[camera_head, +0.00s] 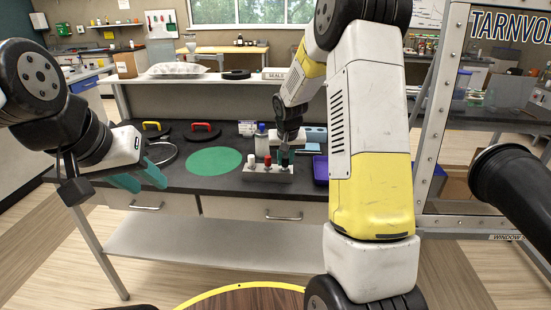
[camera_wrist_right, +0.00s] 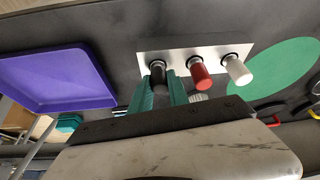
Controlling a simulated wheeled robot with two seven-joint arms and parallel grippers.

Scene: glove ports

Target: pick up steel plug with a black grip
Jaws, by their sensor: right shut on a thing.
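The steel plug with a black grip (camera_wrist_right: 158,74) stands at one end of a pale rack (camera_wrist_right: 209,56) in the right wrist view, beside a red-gripped plug (camera_wrist_right: 200,72) and a white-gripped plug (camera_wrist_right: 237,69). My right gripper (camera_wrist_right: 162,88) has its green fingers on either side of the black grip and is shut on it. The plug appears to be at its place in the rack. In the head view the rack (camera_head: 262,176) stands on the dark bench, with my right gripper (camera_head: 286,154) over its right end. My left gripper (camera_head: 138,180) is open and empty at the bench's left front.
A green disc (camera_head: 214,161) lies left of the rack. A purple tray (camera_wrist_right: 55,80) is beside the rack. A white bottle (camera_head: 262,143) stands behind it.

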